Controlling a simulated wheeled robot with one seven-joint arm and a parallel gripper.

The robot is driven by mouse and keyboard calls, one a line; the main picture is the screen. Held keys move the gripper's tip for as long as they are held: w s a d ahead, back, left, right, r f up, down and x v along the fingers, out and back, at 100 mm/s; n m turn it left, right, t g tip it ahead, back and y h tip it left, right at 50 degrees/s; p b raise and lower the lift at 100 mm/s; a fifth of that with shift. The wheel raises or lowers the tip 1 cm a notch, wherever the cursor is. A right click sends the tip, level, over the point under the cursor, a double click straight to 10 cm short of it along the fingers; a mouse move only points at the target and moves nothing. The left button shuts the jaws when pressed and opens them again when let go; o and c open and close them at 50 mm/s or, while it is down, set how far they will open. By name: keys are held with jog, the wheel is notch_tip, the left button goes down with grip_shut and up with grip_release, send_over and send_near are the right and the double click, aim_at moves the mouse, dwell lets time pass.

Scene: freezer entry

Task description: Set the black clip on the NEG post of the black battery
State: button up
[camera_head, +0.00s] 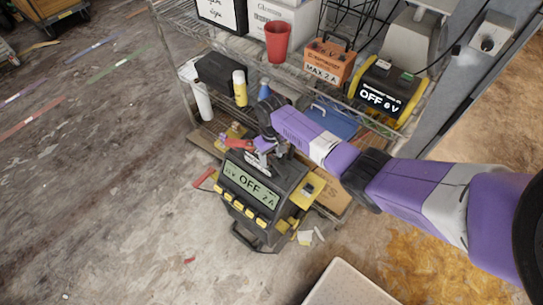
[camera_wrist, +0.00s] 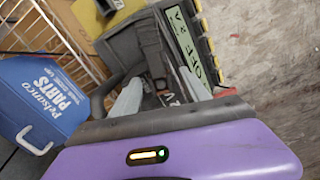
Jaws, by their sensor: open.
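A black charger-like unit (camera_head: 250,190) with a green display reading "OFF 2A" and yellow buttons stands in front of the shelf; its display (camera_wrist: 183,42) shows in the wrist view. My gripper (camera_head: 264,156) is over its back edge. In the wrist view my gripper's pale fingers (camera_wrist: 160,92) are apart, with dark parts of the unit between and beyond them; I cannot tell whether they touch anything. A red clip-like piece (camera_head: 238,144) is beside my gripper. A small dark piece (camera_head: 307,189) sits on the unit's yellow side ledge; I cannot tell if it is the black clip. No NEG post is readable.
On the wire rack (camera_head: 172,50) stand a black-yellow box (camera_head: 385,95) reading "OFF 0 V", an orange box (camera_head: 330,63) marked "MAX 2 A", a red cup (camera_head: 278,42) and a yellow bottle (camera_head: 240,88). A blue parts case (camera_wrist: 45,98) is near my gripper.

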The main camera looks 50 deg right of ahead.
aim_at(271, 159)
jog(key=shift+r, duration=3.9)
